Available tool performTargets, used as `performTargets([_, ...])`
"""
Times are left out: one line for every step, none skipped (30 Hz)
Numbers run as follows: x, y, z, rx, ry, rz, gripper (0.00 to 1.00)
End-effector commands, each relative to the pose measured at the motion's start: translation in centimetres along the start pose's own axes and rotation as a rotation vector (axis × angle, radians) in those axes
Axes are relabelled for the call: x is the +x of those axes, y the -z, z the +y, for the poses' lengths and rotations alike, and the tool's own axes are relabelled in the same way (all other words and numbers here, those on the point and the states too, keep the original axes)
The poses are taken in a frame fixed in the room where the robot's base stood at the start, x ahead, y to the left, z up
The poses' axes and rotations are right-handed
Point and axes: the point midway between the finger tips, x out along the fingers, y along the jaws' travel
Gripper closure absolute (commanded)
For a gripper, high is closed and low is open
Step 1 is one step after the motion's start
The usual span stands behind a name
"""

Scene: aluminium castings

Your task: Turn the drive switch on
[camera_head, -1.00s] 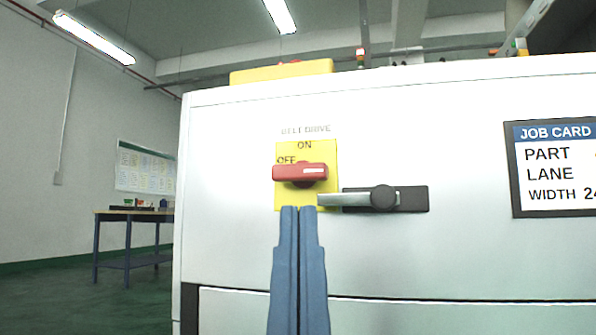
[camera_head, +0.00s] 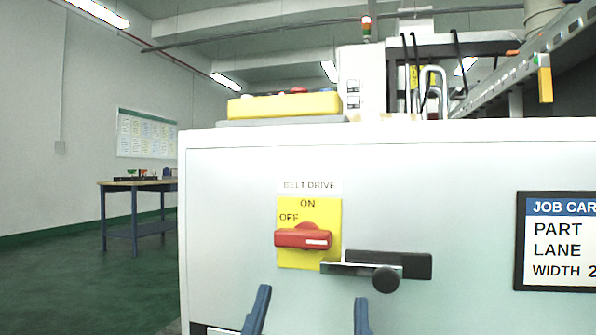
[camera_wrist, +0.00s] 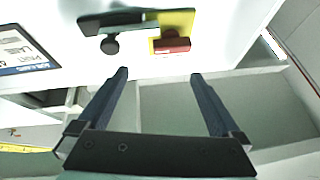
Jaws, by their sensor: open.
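The belt drive switch is a red handle (camera_head: 304,236) on a yellow plate (camera_head: 309,260) marked ON at the top and OFF at the left. The handle lies horizontal, with its left end below the word OFF. My gripper (camera_head: 308,302) is open and empty, its two blue fingers spread below the plate in the head view. In the wrist view the red handle (camera_wrist: 171,42) shows beyond the fingertips of my gripper (camera_wrist: 159,75), with a gap between. A black latch with a grey bar and round knob (camera_head: 386,279) sits right of the handle.
The white cabinet (camera_head: 230,220) carries the switch. A job card (camera_head: 556,242) is at its right. A yellow box (camera_head: 284,105) stands on top. A blue-legged workbench (camera_head: 137,212) is far left, with open green floor before it.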

Motion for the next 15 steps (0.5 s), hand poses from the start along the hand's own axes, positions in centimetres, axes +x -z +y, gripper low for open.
performTargets([1.2, 1.2, -0.2, -0.003, -0.012, -0.033, 0.00])
performTargets([1.5, 1.1, -0.3, -0.003, -0.020, -0.049, 0.00])
performTargets([1.8, 1.0, -0.3, -0.004, -0.029, -0.070, 0.00])
performTargets([2.0, 1.0, -0.4, -0.005, -0.036, -0.085, 0.00])
performTargets([2.2, 1.0, -0.4, -0.008, -0.044, -0.100, 0.00])
performTargets([2.4, 0.9, -0.5, -0.010, -0.053, -0.120, 0.00])
performTargets([2.5, 0.9, -0.5, -0.011, -0.060, -0.134, 0.00])
performTargets([2.7, 0.9, -0.6, -0.014, -0.066, -0.147, 0.00])
performTargets([2.8, 0.9, -0.7, -0.017, -0.074, -0.166, 0.00])
performTargets([2.9, 0.9, -0.7, -0.019, -0.080, -0.179, 0.00])
performTargets([3.0, 1.0, -0.8, -0.022, -0.086, -0.192, 0.00])
performTargets([3.0, 1.1, -0.9, -0.027, -0.093, -0.209, 0.00])
performTargets([3.1, 1.1, -0.9, -0.029, -0.098, -0.222, 0.00])
performTargets([3.1, 1.2, -1.0, -0.031, -0.103, -0.235, 0.00])
performTargets([3.1, 1.3, -1.2, -0.036, -0.109, -0.251, 0.00])
